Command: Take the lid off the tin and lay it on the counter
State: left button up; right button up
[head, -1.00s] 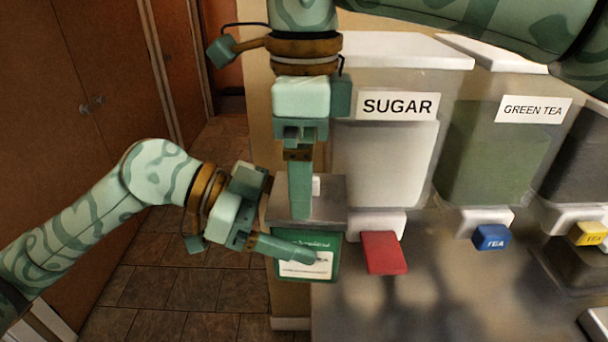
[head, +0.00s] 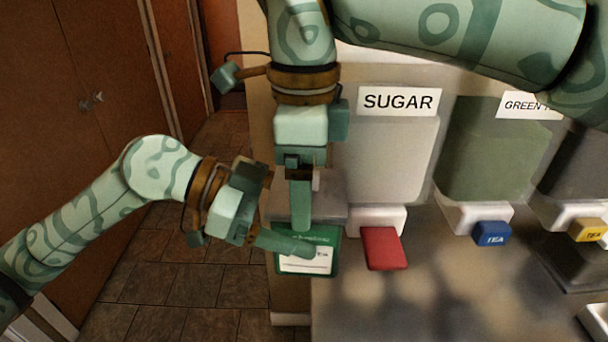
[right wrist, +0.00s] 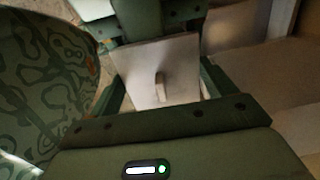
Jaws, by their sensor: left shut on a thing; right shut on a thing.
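The green tin (head: 290,268) with a white label stands at the left end of the counter (head: 400,310). Its grey square lid (head: 333,205) with a small knob sits at the tin's top; I see no clear gap between them. My left gripper (head: 300,248) reaches in from the left and is shut on the tin, one finger across its front. My right gripper (head: 300,222) points down from above and is shut on the lid. In the right wrist view, the lid (right wrist: 140,65) and its knob (right wrist: 160,88) show between my right fingers (right wrist: 162,90).
A sugar bin (head: 385,165) and a green tea bin (head: 485,160) stand behind. A red scoop or tab (head: 383,248), a blue tab (head: 491,234) and a yellow tab (head: 588,231) stick out in front. The counter's front middle is clear; tiled floor lies left.

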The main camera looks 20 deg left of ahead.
pick_arm(q)
jog(key=shift+s, duration=0.1)
pick_arm(e)
jog(key=shift+w+r, duration=0.1)
jog(key=shift+r, duration=0.15)
jog(key=shift+r, duration=0.85)
jog(key=shift+r, duration=2)
